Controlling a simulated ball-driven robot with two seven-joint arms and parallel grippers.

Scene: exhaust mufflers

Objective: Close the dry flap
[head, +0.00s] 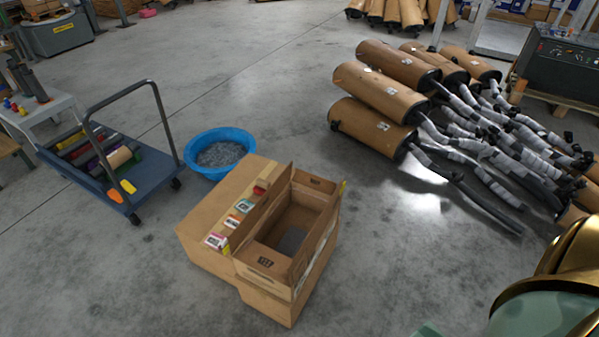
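An open cardboard box (270,302) stands on the concrete floor near the bottom middle of the head view. Its top is open and I see into its brown inside, with a dark grey patch at the bottom. A long flap (266,208) stands up on its left side. A shorter far flap (314,182) and a near flap (262,264) with a dark printed mark show at its ends. I cannot read the word "dry" on any flap. Neither gripper shows; gold and pale green parts of mine fill the bottom right corner.
A closed-looking carton (205,235) with coloured labels adjoins the box on the left. A blue tub (203,139) of grey bits and a blue cart (150,180) stand behind, left. Wrapped mufflers (375,90) lie at the right. Floor right of the box is clear.

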